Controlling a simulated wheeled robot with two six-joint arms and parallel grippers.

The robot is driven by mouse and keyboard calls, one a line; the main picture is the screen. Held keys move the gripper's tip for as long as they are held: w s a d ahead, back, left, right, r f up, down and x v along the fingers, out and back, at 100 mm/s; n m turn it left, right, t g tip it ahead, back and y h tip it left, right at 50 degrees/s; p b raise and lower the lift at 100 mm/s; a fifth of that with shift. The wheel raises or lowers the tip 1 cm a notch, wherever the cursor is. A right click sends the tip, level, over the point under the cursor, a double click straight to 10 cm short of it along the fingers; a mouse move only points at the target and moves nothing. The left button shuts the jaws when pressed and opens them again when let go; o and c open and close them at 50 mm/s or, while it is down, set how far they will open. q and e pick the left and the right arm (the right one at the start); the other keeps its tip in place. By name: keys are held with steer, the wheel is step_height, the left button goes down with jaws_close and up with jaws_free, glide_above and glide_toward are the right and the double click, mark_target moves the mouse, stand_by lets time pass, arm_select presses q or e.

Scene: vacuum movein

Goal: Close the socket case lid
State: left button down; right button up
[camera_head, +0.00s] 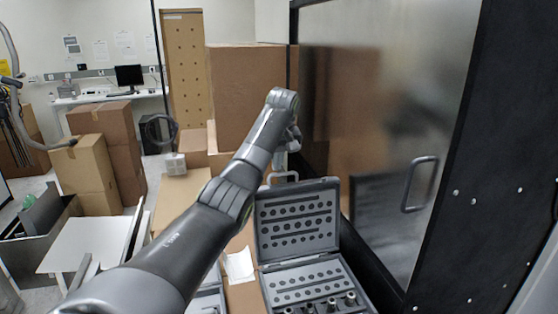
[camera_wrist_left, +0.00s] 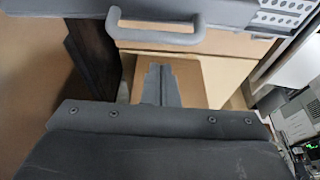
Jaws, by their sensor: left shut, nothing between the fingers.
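The grey socket case stands open. Its lid (camera_head: 297,222) is raised and leans back, with rows of round holes on its inner face. The case's lower half (camera_head: 305,283) lies in front, holding several sockets, and its near part is cut off by the frame. A handle (camera_head: 282,176) sticks up from the lid's top edge. In the left wrist view the handle (camera_wrist_left: 157,36) and the lid edge (camera_wrist_left: 155,9) cross the top. My left gripper (camera_wrist_left: 161,85) is shut and empty, apart from the handle. In the head view it is behind the lid's top edge, mostly hidden by my arm.
A dark-framed metal door (camera_head: 385,130) with a handle (camera_head: 419,184) rises close to the right of the case. Large cardboard boxes (camera_head: 247,98) stand behind. A white paper (camera_head: 239,265) lies left of the case. Another grey case (camera_head: 208,300) is partly visible by my arm.

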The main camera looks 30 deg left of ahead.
arm_select(q)
steer(key=shift+s+d+p, duration=0.6)
steer(key=shift+s+d, duration=0.1)
steer(key=shift+d, duration=0.1)
steer(key=shift+s+d, duration=0.1)
